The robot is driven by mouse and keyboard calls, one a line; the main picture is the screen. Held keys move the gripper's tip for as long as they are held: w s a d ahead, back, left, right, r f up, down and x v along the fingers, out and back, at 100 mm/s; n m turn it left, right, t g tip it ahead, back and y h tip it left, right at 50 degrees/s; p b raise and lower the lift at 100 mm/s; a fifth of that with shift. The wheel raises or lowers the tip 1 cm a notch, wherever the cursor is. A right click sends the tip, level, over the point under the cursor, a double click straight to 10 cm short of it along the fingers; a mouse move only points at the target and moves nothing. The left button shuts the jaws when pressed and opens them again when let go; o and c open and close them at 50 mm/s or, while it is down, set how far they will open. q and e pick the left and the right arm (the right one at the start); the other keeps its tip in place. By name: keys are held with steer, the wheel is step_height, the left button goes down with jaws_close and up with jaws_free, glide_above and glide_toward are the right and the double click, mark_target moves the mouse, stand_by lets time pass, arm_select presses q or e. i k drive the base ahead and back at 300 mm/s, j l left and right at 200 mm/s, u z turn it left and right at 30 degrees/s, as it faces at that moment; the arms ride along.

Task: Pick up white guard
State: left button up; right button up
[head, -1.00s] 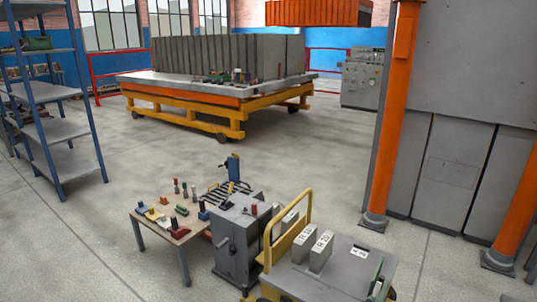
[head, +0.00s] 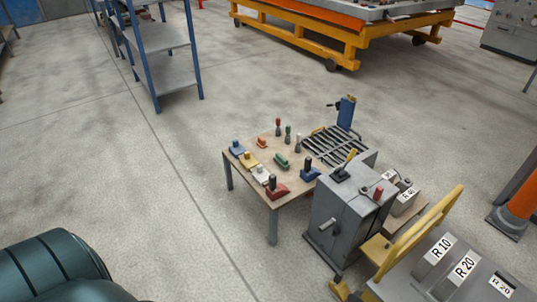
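A small white piece (head: 261,173), which looks like the white guard, sits near the left front edge of a wooden-topped table (head: 254,189). It stands in a row between a yellow piece (head: 249,160) and a red piece with a dark knob (head: 275,187). A blue piece (head: 237,148) is at the far end of that row. Neither of my grippers is in view. A dark rounded part of my own body shows at the lower left.
A grey cabinet with levers (head: 345,205) stands against the table's right side. A yellow-handled cart (head: 425,235) with labelled grey blocks is at the lower right. A blue shelf rack (head: 160,65) stands behind. The floor left of the table is clear.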

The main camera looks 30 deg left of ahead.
mark_target(261, 176)
steer(key=i+j, duration=0.45)
steer(key=j, duration=0.15)
steer(key=i+j, duration=0.5)
